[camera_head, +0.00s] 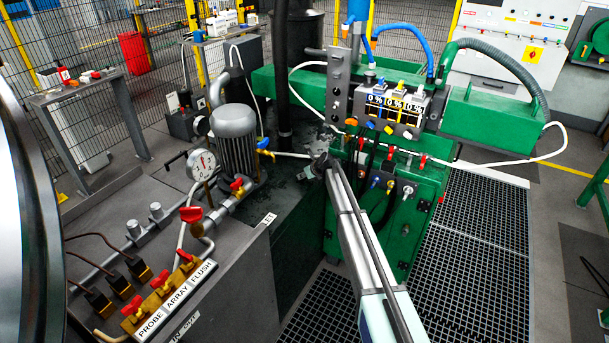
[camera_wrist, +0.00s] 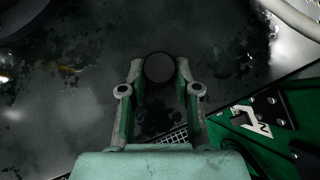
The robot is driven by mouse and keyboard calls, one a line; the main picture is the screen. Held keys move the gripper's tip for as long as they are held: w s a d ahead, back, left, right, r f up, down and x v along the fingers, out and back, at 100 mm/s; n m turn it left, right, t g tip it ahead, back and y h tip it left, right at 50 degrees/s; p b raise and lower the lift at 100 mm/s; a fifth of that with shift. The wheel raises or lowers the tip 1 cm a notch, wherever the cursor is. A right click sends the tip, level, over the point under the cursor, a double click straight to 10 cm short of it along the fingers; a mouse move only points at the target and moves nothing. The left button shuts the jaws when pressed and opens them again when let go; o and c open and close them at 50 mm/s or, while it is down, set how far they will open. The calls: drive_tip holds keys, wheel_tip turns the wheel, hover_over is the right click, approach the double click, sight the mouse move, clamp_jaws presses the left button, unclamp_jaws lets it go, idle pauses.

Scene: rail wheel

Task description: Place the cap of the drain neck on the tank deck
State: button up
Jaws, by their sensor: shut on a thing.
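My gripper (camera_wrist: 159,72) is shut on a dark round cap (camera_wrist: 158,68), held between its two fingertips in the wrist view. In the head view my gripper (camera_head: 318,164) is small, at the end of my arm, over the dark tank deck (camera_head: 288,194) between the pump and the green machine. The stained, wet-looking deck also fills much of the wrist view (camera_wrist: 65,105). I cannot tell whether the cap touches the deck or hangs above it. I cannot make out the drain neck.
A grey pump motor (camera_head: 236,140) and a pressure gauge (camera_head: 203,165) stand left of my gripper. The green machine (camera_head: 400,205) with valves and hoses is close on the right. A dark vertical pipe (camera_head: 283,90) rises behind. A pale hose (camera_wrist: 292,17) crosses the wrist view's upper right.

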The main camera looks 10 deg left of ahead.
drive_tip(key=shift+f, duration=0.2)
drive_tip(key=o, duration=1)
drive_tip(key=shift+f, duration=0.1)
drive_tip(key=shift+c, duration=0.2)
drive_tip(key=shift+s, duration=0.1)
